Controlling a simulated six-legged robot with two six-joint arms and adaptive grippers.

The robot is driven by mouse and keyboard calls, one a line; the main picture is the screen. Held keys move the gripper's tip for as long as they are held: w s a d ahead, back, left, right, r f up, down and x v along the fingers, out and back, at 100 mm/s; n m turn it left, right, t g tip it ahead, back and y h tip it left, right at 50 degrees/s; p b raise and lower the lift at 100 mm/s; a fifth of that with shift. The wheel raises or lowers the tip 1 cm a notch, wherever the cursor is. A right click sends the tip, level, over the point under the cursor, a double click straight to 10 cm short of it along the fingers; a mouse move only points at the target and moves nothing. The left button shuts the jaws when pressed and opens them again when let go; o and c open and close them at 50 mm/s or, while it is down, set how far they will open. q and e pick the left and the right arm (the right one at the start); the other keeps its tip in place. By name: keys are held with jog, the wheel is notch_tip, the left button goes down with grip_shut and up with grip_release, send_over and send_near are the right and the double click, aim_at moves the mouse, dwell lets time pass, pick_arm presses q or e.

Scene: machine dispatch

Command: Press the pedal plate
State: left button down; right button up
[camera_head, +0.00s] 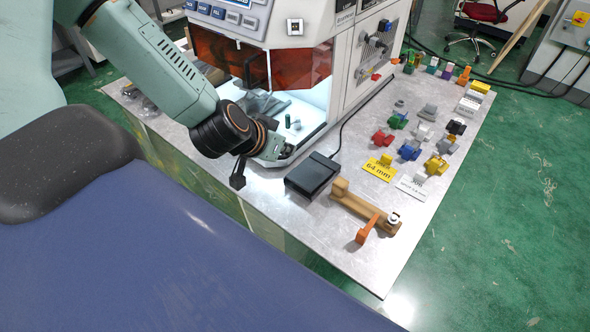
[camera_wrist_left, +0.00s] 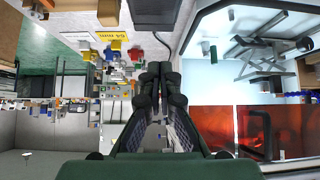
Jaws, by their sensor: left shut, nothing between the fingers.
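The pedal plate is the top of a black foot-pedal box (camera_head: 312,175) lying on the grey metal table, in front of the machine. A cable runs from it toward the back right. My left gripper (camera_head: 238,181) hangs just left of the pedal, apart from it, near the table's front edge. In the left wrist view its fingers (camera_wrist_left: 160,75) are together with nothing between them. A dark box that looks like the pedal (camera_wrist_left: 155,12) shows at the top of that view. My right gripper is not in view.
The white machine (camera_head: 340,60) with its lit chamber and orange window (camera_head: 285,68) stands behind the pedal. A wooden block with an orange lever (camera_head: 367,229) lies to the right. Several coloured clamps and a yellow label (camera_head: 379,170) stand farther right. The table's front edge is close.

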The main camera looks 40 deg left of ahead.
pick_arm(q)
jog(key=shift+s+d+f+m+g, duration=0.1)
jog(key=shift+s+d+m+g, duration=0.05)
jog(key=shift+s+m+g, duration=0.15)
jog(key=shift+s+d+m+g, duration=0.1)
jog(key=shift+s+d+g, duration=0.1)
jog(key=shift+s, duration=0.2)
jog(key=shift+w+a+f, duration=0.1)
